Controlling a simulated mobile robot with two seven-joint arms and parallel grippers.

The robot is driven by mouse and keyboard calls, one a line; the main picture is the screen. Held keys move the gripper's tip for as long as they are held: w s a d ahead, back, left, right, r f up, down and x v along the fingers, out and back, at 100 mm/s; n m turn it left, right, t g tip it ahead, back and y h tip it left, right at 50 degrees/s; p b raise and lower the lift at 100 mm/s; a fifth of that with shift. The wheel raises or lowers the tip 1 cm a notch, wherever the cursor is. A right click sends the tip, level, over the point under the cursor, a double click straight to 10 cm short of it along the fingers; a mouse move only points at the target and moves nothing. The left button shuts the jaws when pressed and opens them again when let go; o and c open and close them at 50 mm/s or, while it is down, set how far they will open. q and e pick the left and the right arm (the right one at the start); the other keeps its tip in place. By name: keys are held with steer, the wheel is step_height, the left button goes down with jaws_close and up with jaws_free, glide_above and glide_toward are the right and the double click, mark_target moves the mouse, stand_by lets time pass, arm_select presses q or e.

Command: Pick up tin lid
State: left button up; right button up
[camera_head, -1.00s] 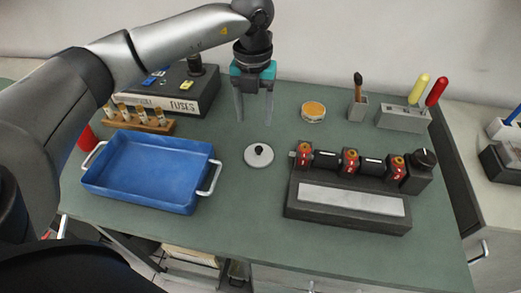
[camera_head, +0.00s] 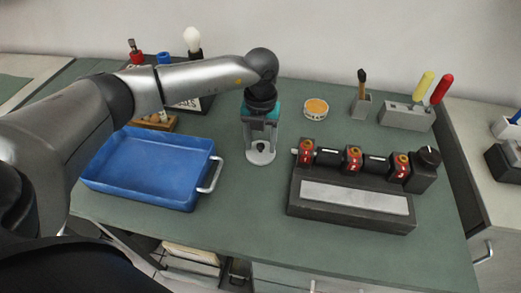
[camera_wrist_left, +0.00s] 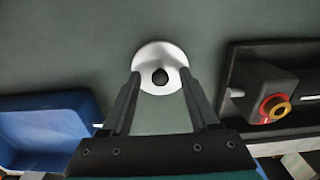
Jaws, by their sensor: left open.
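The tin lid (camera_head: 261,155) is a small light-grey disc with a black knob, lying on the green worktop. My left gripper (camera_head: 261,146) is open and points down over it, its fingers hiding part of the lid in the head view. In the left wrist view the lid (camera_wrist_left: 161,60) lies ahead between the two open fingertips (camera_wrist_left: 160,82), with the knob in line with the gap. I cannot tell whether the fingers touch the lid. My right gripper is not in view.
A blue tray (camera_head: 150,165) with a handle stands left of the lid. A round tin (camera_head: 315,108) sits behind and right. The worktop in front of the lid is clear.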

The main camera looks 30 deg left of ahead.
arm_select(q)
jaws_close()
stand_by(0.4)
steer(key=shift+r, duration=0.1)
